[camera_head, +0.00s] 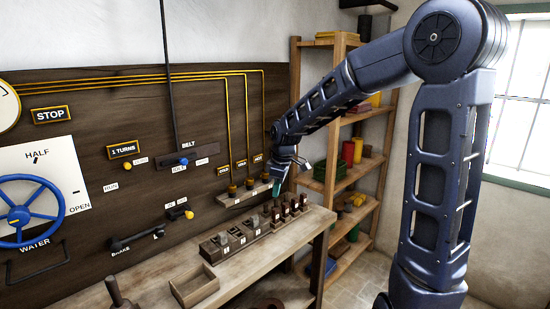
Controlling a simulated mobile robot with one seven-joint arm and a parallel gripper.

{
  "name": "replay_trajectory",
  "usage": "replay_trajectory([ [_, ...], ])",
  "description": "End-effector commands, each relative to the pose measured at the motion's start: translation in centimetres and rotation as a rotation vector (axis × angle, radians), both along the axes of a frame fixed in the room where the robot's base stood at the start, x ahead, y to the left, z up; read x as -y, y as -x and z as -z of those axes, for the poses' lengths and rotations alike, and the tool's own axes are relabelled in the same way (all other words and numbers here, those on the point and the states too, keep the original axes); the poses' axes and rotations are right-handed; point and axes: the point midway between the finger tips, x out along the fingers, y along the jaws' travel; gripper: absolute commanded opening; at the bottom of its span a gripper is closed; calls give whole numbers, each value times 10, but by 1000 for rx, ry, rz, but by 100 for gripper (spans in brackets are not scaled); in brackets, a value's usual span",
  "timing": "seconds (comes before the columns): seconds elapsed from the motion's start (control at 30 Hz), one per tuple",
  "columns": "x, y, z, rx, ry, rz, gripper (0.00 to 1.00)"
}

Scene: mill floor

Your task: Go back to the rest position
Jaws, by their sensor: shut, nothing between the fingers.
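My arm comes in from the right and reaches across to the wooden panel (95,110). My gripper (276,188) points down at the arm's end, close to the panel's right part and above the back of the bench (245,254). It looks shut, with nothing seen in it.
The panel carries a blue wheel (32,212), a belt lever (183,161) and a brake lever (135,241). On the bench are dark blocks (228,240), several small upright pieces (285,212) and an open wooden tray (195,285). A shelf rack (345,185) stands behind my arm.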

Motion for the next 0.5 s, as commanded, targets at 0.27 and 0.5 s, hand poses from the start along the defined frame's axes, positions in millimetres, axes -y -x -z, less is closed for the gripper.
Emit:
replay_trajectory([
  [0.27, 81, 30, -35, 67, 40, 327, 0],
  [0.5, 145, 67, -59, 117, 27, 610, 0],
])
